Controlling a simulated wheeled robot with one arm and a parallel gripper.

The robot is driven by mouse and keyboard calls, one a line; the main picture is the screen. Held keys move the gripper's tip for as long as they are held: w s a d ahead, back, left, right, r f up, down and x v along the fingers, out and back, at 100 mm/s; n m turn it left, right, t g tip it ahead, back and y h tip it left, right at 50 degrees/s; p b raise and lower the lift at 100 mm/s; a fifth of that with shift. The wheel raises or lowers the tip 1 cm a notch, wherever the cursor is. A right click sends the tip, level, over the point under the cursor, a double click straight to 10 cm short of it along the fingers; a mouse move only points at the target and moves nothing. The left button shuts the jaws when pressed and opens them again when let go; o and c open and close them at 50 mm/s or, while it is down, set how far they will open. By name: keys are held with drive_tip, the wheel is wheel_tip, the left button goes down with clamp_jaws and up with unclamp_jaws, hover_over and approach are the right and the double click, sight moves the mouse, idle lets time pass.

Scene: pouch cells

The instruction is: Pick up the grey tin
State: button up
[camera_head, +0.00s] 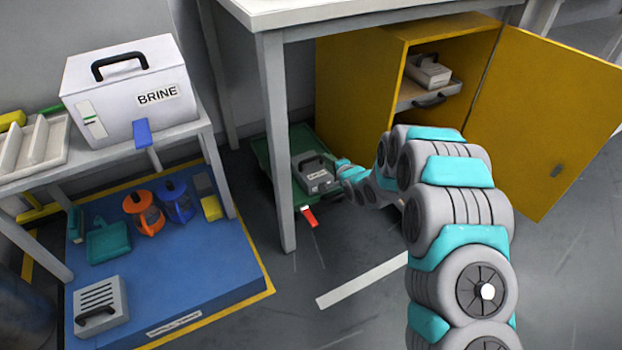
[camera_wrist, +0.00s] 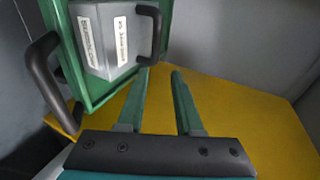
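A grey tin (camera_head: 316,178) with a black handle and a white label sits in the green tray (camera_head: 262,152) under the table. In the wrist view the tin (camera_wrist: 100,45) is at the upper left, inside the green tray (camera_wrist: 75,75), with its black handle (camera_wrist: 157,30) on its right side. My gripper (camera_wrist: 161,72) is open and empty. Its left fingertip appears just below the handle; I cannot tell whether they touch. In the head view my gripper (camera_head: 340,165) is beside the tin, small and partly hidden by the arm. Similar grey boxes are in the cabinet (camera_head: 430,72) and on the blue platform (camera_head: 100,308).
A yellow cabinet (camera_head: 345,85) stands right of the tray with its door (camera_head: 550,120) open. A table leg (camera_head: 275,140) stands in front of the tray. A red tag (camera_head: 309,217) is at the tray's front. A white BRINE box (camera_head: 130,95) stands on the left bench.

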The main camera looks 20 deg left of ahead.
sight(312, 160)
drive_tip(key=shift+s+a+f+y, duration=0.15)
drive_tip(key=shift+a+f+y, duration=0.1)
drive_tip(key=shift+a+f, duration=0.3)
drive_tip(key=shift+s+a+f+y, duration=0.15)
drive_tip(key=shift+a+f+y, duration=0.15)
drive_tip(key=shift+a, duration=0.3)
drive_tip(key=shift+w+a+f+m, duration=0.15)
drive_tip(key=shift+a+f+m, duration=0.2)
drive_tip(key=shift+a, duration=0.15)
drive_tip(key=shift+b+x, duration=0.6)
drive_tip(key=shift+x, duration=2.35)
drive_tip(key=shift+w+a+f, duration=0.15)
drive_tip(key=shift+w+a, duration=0.15)
drive_tip(key=shift+w, duration=0.15)
drive_tip(key=shift+c, duration=0.4)
clamp_jaws()
